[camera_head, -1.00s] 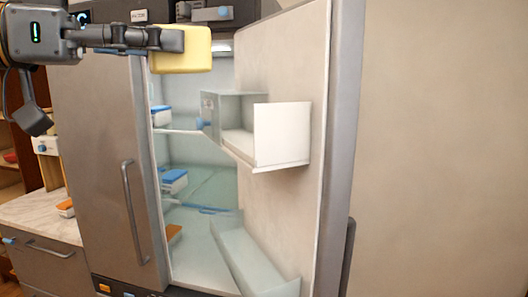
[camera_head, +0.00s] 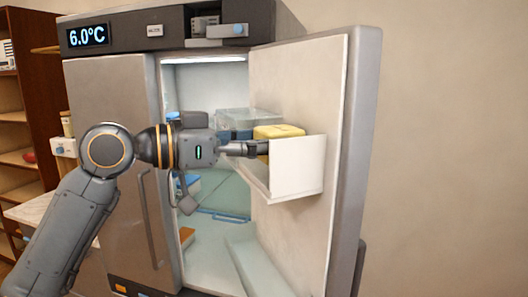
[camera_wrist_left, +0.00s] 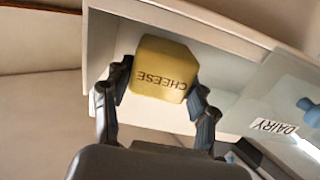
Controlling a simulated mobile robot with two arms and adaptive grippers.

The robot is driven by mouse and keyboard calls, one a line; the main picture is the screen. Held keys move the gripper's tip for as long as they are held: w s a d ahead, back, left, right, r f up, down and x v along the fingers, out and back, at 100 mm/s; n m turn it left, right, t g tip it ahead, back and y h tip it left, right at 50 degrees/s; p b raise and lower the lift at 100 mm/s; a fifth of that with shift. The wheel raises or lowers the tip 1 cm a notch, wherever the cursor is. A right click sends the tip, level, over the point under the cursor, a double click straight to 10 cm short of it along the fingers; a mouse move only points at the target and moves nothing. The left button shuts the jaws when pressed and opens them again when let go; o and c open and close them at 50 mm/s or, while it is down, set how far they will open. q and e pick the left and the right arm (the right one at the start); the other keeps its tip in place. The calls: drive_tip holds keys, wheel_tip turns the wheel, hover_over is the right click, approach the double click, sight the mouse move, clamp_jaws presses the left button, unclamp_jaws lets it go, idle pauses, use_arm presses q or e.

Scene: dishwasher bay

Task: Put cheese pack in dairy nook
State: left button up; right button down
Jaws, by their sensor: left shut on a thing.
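The yellow cheese pack (camera_head: 280,131) shows above the rim of the white door bin in the head view. In the left wrist view the pack (camera_wrist_left: 162,68), lettered CHEESE, sits between the fingers of my left gripper (camera_wrist_left: 158,100), which is shut on it. The dairy nook (camera_head: 297,168) is the white bin on the inside of the open fridge door. A clear flap (camera_wrist_left: 285,115) marked DAIRY stands at its side. The pack is inside or just over the nook; whether it touches the nook floor is hidden. My right gripper is not in view.
The open fridge door (camera_head: 357,150) stands at the right, with a lower door shelf (camera_head: 258,265) below the nook. Fridge shelves hold blue-lidded containers (camera_head: 188,184). The closed left door (camera_head: 110,130) is behind my left arm.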

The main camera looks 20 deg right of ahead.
sight(260, 161)
use_arm(q)
wheel_tip(260, 161, down, 2)
drive_tip(key=shift+d+f, duration=0.15)
drive_tip(key=shift+f, duration=0.3)
drive_tip(key=shift+f, duration=0.2)
drive_tip(key=o, duration=1.4)
drive_tip(key=shift+c, duration=0.2)
